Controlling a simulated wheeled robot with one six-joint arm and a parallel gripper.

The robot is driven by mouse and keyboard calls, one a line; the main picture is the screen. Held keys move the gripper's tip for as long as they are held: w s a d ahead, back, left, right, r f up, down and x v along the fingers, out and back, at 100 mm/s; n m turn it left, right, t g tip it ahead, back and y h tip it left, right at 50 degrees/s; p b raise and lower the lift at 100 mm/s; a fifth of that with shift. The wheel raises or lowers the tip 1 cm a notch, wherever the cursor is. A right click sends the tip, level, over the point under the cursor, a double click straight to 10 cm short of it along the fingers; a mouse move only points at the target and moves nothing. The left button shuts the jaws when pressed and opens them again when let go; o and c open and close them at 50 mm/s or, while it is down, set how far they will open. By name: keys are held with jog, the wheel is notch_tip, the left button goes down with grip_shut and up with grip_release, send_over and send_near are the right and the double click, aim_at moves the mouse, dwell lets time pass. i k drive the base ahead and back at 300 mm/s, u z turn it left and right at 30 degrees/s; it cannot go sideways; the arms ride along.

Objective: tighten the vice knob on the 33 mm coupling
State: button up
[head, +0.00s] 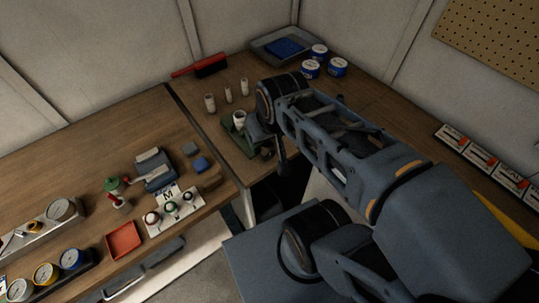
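A green vice (236,136) stands near the front edge of the back bench. A pale coupling (239,118) sits upright in its jaws; its size cannot be read. A small dark part, seemingly the vice knob (266,153), shows at the vice's front right. My arm reaches over from the right, and its wrist covers the vice's right side. A narrow dark part of my gripper (282,158) points down just right of the knob. Whether it touches the knob, and whether it is open or shut, cannot be seen.
Three pale fittings (228,95) stand behind the vice. A red-handled brush (200,68), a grey tray (285,46) and blue-white tins (319,52) lie farther back. The left bench holds a red tray (123,240), gauges (45,273) and a control plate (172,210).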

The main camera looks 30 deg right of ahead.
aim_at(267, 153)
jog(key=u, duration=0.55)
jog(key=k, duration=0.4)
jog(key=u, duration=0.3)
